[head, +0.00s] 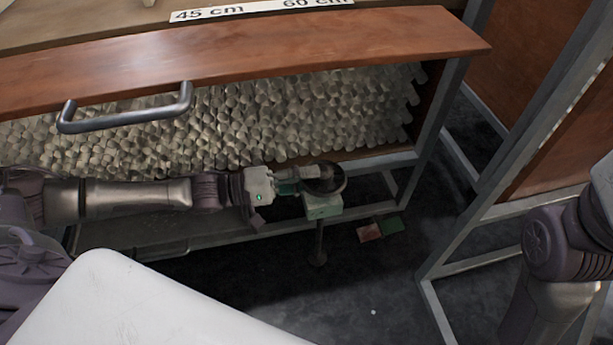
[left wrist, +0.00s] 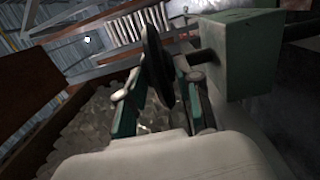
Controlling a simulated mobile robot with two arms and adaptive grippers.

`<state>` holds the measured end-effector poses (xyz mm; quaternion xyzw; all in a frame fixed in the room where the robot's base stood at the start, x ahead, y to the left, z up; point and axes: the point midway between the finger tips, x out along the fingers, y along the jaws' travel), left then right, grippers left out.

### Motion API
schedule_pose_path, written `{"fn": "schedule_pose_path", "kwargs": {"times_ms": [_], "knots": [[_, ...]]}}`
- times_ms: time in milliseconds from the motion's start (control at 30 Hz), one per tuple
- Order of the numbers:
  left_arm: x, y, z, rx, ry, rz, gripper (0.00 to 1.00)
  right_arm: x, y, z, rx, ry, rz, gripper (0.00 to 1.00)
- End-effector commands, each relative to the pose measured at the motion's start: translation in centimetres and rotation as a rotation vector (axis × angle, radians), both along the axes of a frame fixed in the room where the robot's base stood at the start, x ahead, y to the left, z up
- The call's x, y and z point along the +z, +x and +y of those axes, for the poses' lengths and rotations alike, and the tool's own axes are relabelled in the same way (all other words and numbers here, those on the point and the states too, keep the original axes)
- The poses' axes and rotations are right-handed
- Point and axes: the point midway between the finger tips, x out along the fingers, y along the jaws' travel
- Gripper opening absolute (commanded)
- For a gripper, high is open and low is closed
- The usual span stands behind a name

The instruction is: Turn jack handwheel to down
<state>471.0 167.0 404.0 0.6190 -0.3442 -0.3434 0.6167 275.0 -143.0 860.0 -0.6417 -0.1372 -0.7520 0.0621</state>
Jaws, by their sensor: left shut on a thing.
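The jack handwheel (head: 338,181) is a dark round wheel beside a pale green jack box (head: 323,205) under the rack's front edge. In the left wrist view the handwheel (left wrist: 157,68) stands edge-on between the fingers, and a dark shaft joins it to the green box (left wrist: 243,55). My left gripper (head: 306,180) reaches in from the left and is shut on the handwheel's rim. It also shows in the left wrist view (left wrist: 158,92), with a finger on each side of the wheel. My right arm shows at the right edge, but its gripper is out of view.
A wooden drawer front (head: 250,58) with a metal handle (head: 125,112) lies above my left arm. Stacked glass tubing (head: 240,130) fills the rack behind it. Grey frame posts (head: 440,120) stand to the right.

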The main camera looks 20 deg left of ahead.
Motion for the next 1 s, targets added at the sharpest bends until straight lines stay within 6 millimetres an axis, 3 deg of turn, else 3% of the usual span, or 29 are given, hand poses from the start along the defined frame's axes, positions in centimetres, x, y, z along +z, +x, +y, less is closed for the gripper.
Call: {"fn": "schedule_pose_path", "kwargs": {"times_ms": [400,433,567,867,1000], "knots": [[-0.2,-0.1,-0.2,-0.006,-0.004,0.007,0.0,-0.1,0.0,0.0,0.001,0.0,0.001,0.4],[-0.2,-0.1,-0.2,-0.006,-0.004,0.007,0.39,-0.1,0.0,0.0,0.001,0.0,0.001,0.4],[-0.2,-0.1,-0.2,-0.006,-0.004,0.006,0.61,-0.1,0.1,0.0,0.001,0.0,0.003,0.4],[-0.1,-0.1,0.0,-0.005,-0.003,0.003,0.61,-0.2,0.3,0.0,-0.001,-0.002,0.011,0.4],[-0.1,-0.6,1.0,-0.003,0.0,0.004,0.61,-0.2,0.2,0.0,-0.001,-0.001,0.009,0.4]]}}
